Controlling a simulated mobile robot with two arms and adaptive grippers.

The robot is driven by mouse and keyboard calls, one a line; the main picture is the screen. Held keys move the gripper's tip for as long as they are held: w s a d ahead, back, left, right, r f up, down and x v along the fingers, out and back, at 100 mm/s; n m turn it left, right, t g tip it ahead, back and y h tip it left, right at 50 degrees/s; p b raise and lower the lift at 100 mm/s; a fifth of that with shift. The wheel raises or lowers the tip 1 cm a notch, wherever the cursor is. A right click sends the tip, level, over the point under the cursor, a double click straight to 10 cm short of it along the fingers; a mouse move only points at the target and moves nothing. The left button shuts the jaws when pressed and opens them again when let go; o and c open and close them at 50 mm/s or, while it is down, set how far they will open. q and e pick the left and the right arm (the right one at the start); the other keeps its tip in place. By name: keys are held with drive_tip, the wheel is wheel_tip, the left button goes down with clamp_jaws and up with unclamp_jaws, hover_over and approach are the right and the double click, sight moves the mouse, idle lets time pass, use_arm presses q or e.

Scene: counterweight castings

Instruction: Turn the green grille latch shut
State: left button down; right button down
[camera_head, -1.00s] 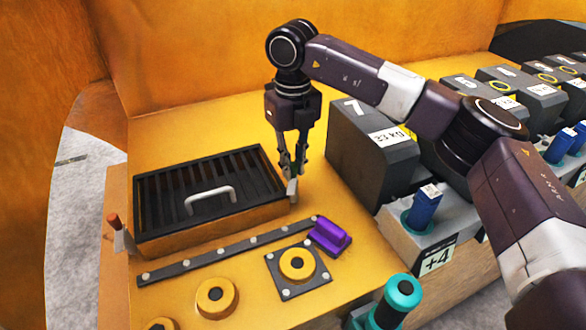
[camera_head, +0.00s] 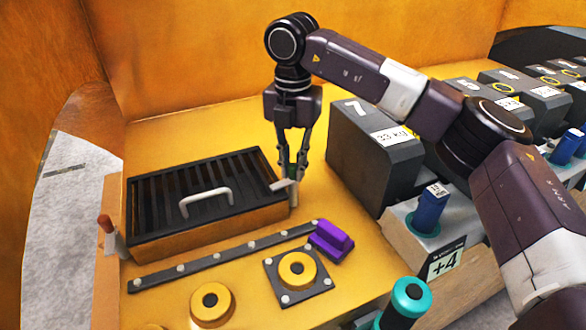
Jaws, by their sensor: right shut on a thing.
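The black slatted grille (camera_head: 160,191) with a white handle (camera_head: 206,197) sits in a yellow frame on the yellow deck at left. The green grille latch (camera_head: 292,171) stands at the grille's right edge, partly hidden by the fingers. Its pale metal tab (camera_head: 283,185) points left, over the grille's right edge. My right gripper (camera_head: 291,174) points down and is shut on the green knob. A second latch with a red knob (camera_head: 105,223) stands at the grille's left side, its tab (camera_head: 121,244) alongside the frame. My left gripper is not in view.
A dark weight marked 7 (camera_head: 374,150) stands close to the right of my gripper. A purple block (camera_head: 331,240) lies by a dark studded strip (camera_head: 215,257) in front. Blue (camera_head: 431,210) and teal (camera_head: 405,300) knobs stand to the right.

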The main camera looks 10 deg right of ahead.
sight(293, 164)
drive_tip(key=shift+r+m, duration=0.1)
drive_tip(key=shift+m, duration=0.7)
drive_tip(key=shift+w, duration=0.1)
drive_tip(key=c, duration=1.8)
unclamp_jaws()
drive_tip(key=shift+c, duration=0.2)
wheel_tip(293, 164, up, 12)
